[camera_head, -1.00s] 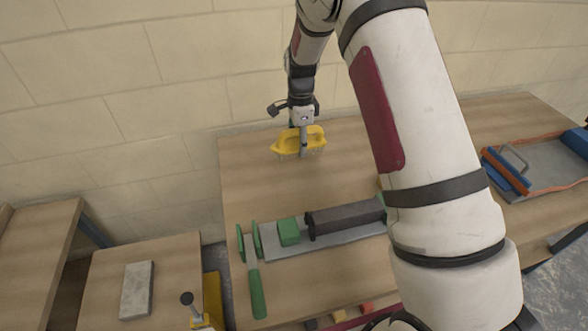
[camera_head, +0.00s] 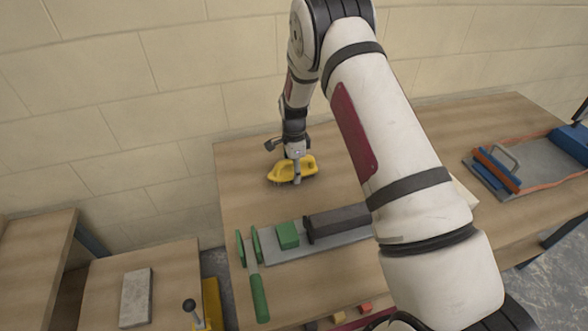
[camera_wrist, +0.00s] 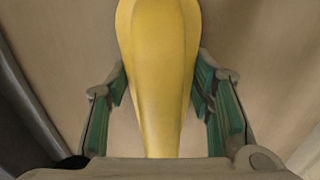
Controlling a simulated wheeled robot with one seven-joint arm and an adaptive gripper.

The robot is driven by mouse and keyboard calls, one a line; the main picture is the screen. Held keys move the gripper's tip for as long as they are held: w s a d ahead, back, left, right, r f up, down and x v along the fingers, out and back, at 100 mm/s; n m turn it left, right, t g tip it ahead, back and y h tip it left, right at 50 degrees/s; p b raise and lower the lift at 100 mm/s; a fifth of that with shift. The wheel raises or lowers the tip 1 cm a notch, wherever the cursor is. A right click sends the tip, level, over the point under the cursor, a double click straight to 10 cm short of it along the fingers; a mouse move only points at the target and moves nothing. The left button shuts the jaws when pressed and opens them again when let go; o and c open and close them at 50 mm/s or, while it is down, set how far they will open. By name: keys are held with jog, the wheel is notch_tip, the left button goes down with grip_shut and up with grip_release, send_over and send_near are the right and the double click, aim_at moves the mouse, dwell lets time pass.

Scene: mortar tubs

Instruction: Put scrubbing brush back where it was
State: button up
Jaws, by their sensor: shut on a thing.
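The scrubbing brush (camera_head: 284,171) is yellow with short bristles underneath. It is at the back left part of the wooden table in the head view. My gripper (camera_head: 297,178) is shut on the brush and points down at it from above. In the wrist view the yellow brush (camera_wrist: 160,80) lies between the green-padded fingers of my gripper (camera_wrist: 162,95). Whether the bristles touch the tabletop cannot be told for sure. The brush's former spot is not marked in any way that I can see.
A grey plate (camera_head: 345,239) in front carries a green block (camera_head: 288,235) and a dark block (camera_head: 338,221). A green-handled tool (camera_head: 259,297) lies at its left. Bare wood surrounds the brush.

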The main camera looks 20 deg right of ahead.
jog(key=o, duration=1.2)
jog(key=shift+f, duration=0.1)
